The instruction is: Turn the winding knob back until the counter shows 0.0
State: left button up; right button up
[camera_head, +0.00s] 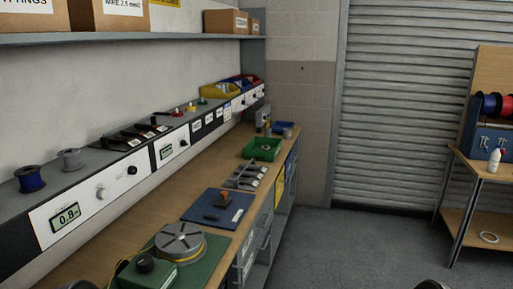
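The counter (66,217) is a lit greenish display on the white panel at the left, and it appears to read 0.8. A light round knob (101,193) sits on the same panel, right of the display. On the bench below, a green box (146,275) carries a dark round knob (145,262), beside a grey slotted disc (180,241) with yellow wire under it. I cannot tell from this view which of the two is the winding knob. Neither gripper shows; only dark rounded parts, probably of my arms, show at the bottom edge.
A blue mat (218,208) with a small orange-brown part lies behind the disc. A green tray (263,148) and several grey pieces stand farther back. Wire spools (29,178) sit on the ledge above the panel. Floor (350,245) right of the bench is clear.

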aim_at(145, 262)
jog(key=i+l, duration=0.3)
jog(key=l, duration=0.15)
jog(key=i+l, duration=0.3)
jog(key=l, duration=0.15)
jog(key=i+l+u, duration=0.1)
jog(key=i+l, duration=0.15)
jog(key=l, duration=0.2)
jog(key=u, duration=2.35)
